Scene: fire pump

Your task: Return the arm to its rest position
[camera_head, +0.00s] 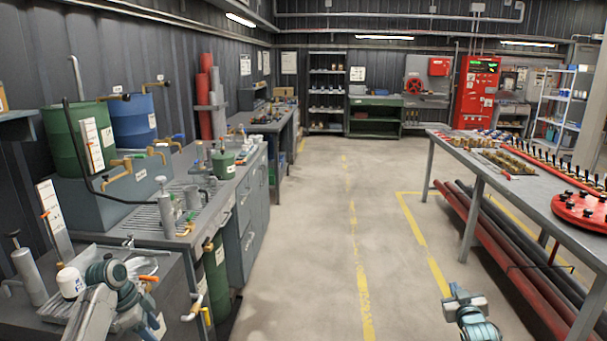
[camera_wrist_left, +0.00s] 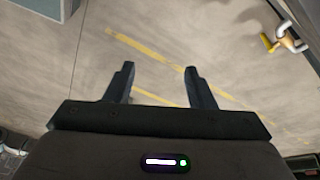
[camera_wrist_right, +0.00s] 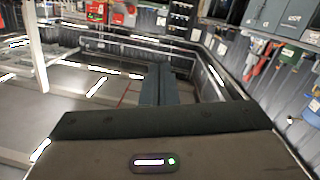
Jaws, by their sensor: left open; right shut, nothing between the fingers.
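My right gripper (camera_head: 461,299) shows at the bottom right of centre in the head view, over the bare floor. In the right wrist view its two fingers (camera_wrist_right: 159,84) lie together, with nothing between them. My left arm enters the head view at the bottom left, in front of the left workbench; its fingers are hard to make out there. In the left wrist view my left gripper (camera_wrist_left: 160,82) is open and empty, with concrete floor and yellow lines behind the fingers.
A left workbench (camera_head: 245,195) carries drums, valves and pump parts close to my left arm. A right table (camera_head: 455,155) holds fittings and a red disc (camera_head: 585,210), with red and black pipes below. The aisle floor (camera_head: 310,240) between them is clear.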

